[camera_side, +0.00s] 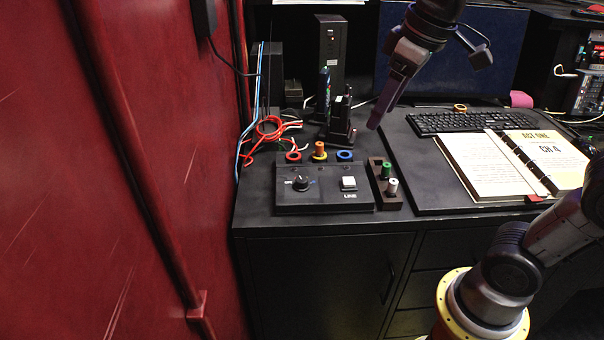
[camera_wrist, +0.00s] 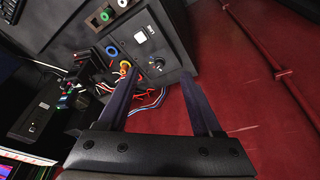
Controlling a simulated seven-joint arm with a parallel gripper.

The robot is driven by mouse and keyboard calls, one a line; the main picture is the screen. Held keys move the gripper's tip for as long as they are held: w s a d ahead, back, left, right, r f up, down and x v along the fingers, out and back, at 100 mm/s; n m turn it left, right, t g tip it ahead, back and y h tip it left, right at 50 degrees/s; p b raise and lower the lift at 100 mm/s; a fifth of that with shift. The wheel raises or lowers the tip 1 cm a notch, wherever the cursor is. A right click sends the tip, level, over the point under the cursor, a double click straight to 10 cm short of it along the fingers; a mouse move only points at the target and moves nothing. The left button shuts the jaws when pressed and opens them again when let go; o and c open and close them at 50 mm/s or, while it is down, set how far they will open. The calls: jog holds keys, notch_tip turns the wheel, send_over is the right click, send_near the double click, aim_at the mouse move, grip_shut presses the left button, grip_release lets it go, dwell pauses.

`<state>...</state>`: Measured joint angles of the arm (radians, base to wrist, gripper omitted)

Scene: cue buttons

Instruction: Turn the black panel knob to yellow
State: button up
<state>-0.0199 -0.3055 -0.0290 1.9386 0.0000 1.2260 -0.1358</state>
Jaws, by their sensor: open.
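The black panel (camera_side: 325,197) is a low box at the front left of the black cabinet top. Its round black knob (camera_side: 301,184) sits on the left of its top face; the knob's pointer direction is too small to tell. The knob shows in the wrist view (camera_wrist: 159,63) between and beyond the fingertips. My gripper (camera_side: 374,124) is above and to the right of the panel, apart from it. In the wrist view my gripper (camera_wrist: 160,75) is open, with nothing between its two fingers.
A white square button (camera_side: 348,183) sits right of the knob. Behind are a red ring (camera_side: 293,157), an orange-yellow plug (camera_side: 319,151) and a blue ring (camera_side: 345,156). A small holder (camera_side: 388,203) has green and white plugs. Cables (camera_side: 268,130) lie behind; a red wall (camera_side: 130,170) stands left.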

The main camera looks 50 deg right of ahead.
jog(key=w+a+f+g, duration=0.1)
jog(key=w+g, duration=0.1)
jog(key=w, duration=0.8)
jog(key=g, duration=0.2)
send_near(302, 179)
jog(key=shift+n, duration=0.4)
jog(key=f, duration=0.8)
jog(key=shift+s+f, duration=0.2)
jog(key=shift+f, duration=0.05)
grip_shut()
